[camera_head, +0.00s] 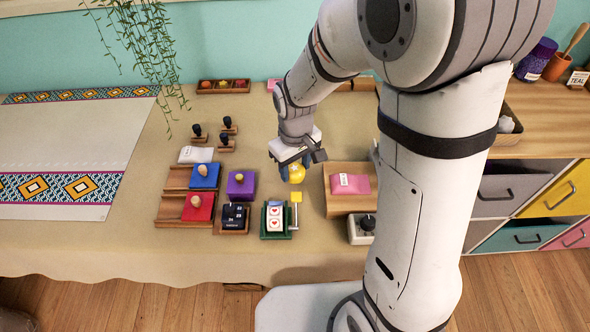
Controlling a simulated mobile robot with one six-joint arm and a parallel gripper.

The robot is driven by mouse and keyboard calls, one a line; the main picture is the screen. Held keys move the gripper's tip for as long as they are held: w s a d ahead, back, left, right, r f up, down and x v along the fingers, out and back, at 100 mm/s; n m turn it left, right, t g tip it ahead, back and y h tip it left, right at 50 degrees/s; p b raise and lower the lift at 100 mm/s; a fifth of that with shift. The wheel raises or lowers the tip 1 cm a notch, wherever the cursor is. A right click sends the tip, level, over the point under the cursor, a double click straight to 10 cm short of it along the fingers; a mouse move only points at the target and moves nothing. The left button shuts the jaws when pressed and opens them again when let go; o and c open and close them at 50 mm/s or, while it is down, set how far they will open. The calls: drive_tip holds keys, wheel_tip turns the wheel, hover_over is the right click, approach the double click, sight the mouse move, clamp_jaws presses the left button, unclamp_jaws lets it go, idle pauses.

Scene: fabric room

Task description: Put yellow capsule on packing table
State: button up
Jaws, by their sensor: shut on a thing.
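A yellow capsule (296,173) shows as a small round shape between the fingers of my gripper (291,170). My gripper is shut on it, above the table, and its fingers partly hide it. The packing table (140,238) is covered with a tan cloth and runs across the view. I cannot tell how far the capsule is above the cloth. Below it stands a green holder (276,221) with heart cards and a yellow piece beside it.
Blue (204,176), red (198,207) and purple (241,185) blocks stand left of my gripper. A pink pad (350,184) lies on a wooden block at right. Black-handled stamps (228,125) stand farther back. Bare cloth lies along the front. Drawers (513,187) stand at far right.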

drive_tip(key=shift+f, duration=0.8)
drive_tip(key=shift+f, duration=0.1)
drive_tip(key=o, duration=0.9)
drive_tip(key=shift+o, duration=0.2)
